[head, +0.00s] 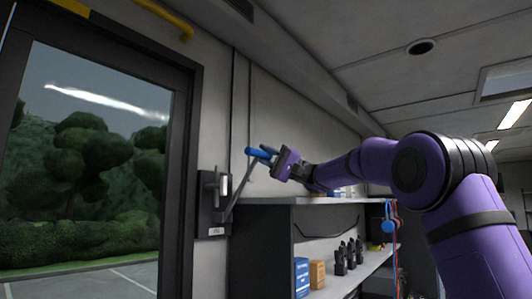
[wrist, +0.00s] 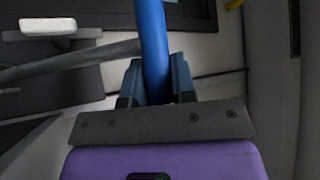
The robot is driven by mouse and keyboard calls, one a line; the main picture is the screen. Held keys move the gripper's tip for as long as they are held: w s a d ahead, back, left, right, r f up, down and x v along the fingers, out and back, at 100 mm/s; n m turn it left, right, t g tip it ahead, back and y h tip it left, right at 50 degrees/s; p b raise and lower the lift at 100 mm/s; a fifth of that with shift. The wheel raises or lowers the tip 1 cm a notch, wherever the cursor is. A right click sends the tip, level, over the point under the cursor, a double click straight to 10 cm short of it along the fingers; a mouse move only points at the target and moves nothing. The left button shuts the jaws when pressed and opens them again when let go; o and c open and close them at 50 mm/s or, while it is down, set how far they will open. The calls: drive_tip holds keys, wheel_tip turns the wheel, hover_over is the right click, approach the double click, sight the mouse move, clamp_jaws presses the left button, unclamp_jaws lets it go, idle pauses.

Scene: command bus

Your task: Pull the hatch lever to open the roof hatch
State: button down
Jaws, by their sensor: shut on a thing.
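The hatch lever (head: 236,193) is a grey rod that rises at a slant from a dark wall bracket (head: 207,215) beside the window. Its blue grip (head: 257,153) is at the upper end. My gripper (head: 276,156) is shut on the blue grip. In the wrist view the blue grip (wrist: 154,40) runs between the fingers (wrist: 155,82), and the grey rod (wrist: 70,62) leads off to the left. The roof hatch (head: 506,80) may be the framed panel in the ceiling at the upper right; whether it is open I cannot tell.
A shelf unit (head: 270,250) stands below my arm with boxes (head: 302,277) and several black radios (head: 350,255) on it. A yellow rail (head: 165,18) runs above the window.

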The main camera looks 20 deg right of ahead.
drive_tip(key=shift+s+a, duration=0.15)
drive_tip(key=shift+a, duration=0.05)
drive_tip(key=c, duration=0.9)
unclamp_jaws()
drive_tip(key=shift+c, duration=0.2)
drive_tip(key=v, duration=1)
drive_tip(key=shift+d+f, duration=0.2)
drive_tip(key=shift+d, duration=0.1)
